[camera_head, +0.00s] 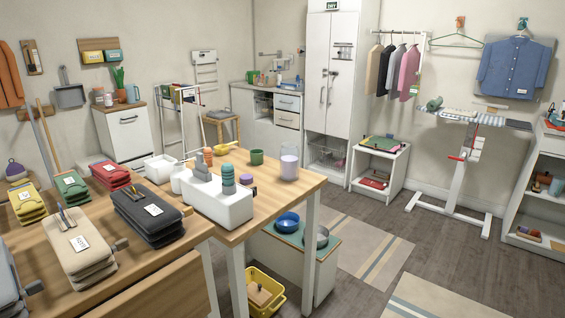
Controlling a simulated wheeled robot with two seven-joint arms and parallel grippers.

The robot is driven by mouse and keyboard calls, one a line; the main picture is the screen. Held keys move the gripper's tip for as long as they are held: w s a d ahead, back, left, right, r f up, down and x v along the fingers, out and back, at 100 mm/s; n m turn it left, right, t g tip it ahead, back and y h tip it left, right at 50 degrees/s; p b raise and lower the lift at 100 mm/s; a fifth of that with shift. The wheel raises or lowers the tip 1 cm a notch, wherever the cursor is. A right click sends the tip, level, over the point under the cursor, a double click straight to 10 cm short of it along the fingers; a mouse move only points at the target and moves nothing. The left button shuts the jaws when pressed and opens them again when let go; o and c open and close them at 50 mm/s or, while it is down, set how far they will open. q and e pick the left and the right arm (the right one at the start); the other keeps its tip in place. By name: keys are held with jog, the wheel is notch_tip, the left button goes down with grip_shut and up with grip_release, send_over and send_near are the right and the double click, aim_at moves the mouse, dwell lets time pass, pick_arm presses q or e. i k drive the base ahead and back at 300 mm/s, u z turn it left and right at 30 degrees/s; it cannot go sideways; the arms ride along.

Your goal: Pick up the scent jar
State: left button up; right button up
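A clear glass jar with pale lilac contents (289,166) stands upright near the far right corner of the wooden table (290,190). I take it to be the scent jar, though no label on it can be read. A green cup (257,157) stands just left of it, apart from it. Neither my left nor my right gripper shows in the head view, so nothing is seen touching the jar.
A yellow basket (265,293) sits below.

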aim_at(288, 153)
jog(key=z, duration=1.7)
jog(key=i, duration=1.45)
jog(key=u, duration=2.8)
